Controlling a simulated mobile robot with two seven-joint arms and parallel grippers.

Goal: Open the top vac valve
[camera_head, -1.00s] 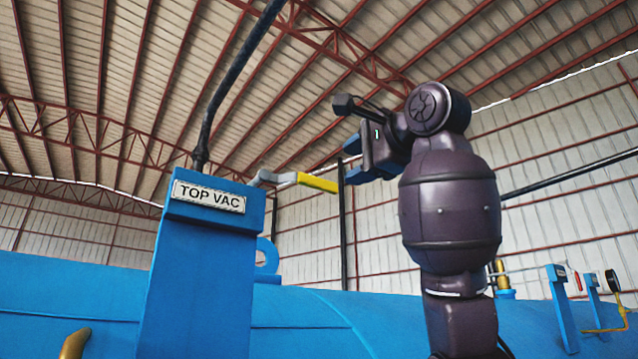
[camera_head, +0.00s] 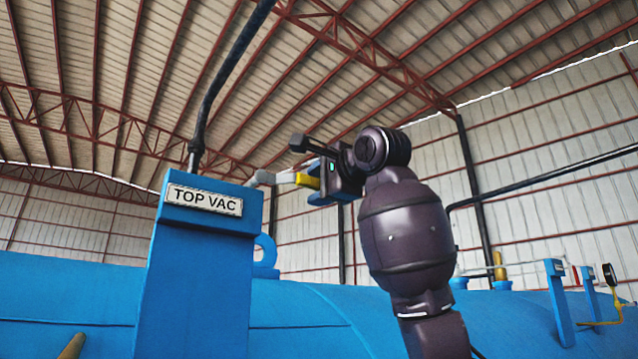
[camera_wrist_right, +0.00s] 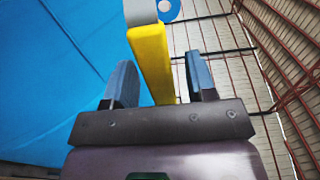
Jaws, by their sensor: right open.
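The TOP VAC label (camera_head: 204,199) is on a blue post. The valve handle (camera_head: 284,178) sticks out to the right from the top of that post, grey near the post and yellow towards its end. My right gripper (camera_head: 312,187) is at the yellow end. In the right wrist view the yellow handle (camera_wrist_right: 150,60) runs between the two blue fingers of the right gripper (camera_wrist_right: 160,80), which are apart on either side of it. A gap shows beside the handle on the right. The left gripper is in neither view.
The blue autoclave body (camera_head: 300,300) fills the lower part of the head view. A black hose (camera_head: 205,110) rises from the post. A blue lifting ring (camera_head: 266,250) stands behind it. Other valve posts and a gauge (camera_head: 609,274) are at the far right.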

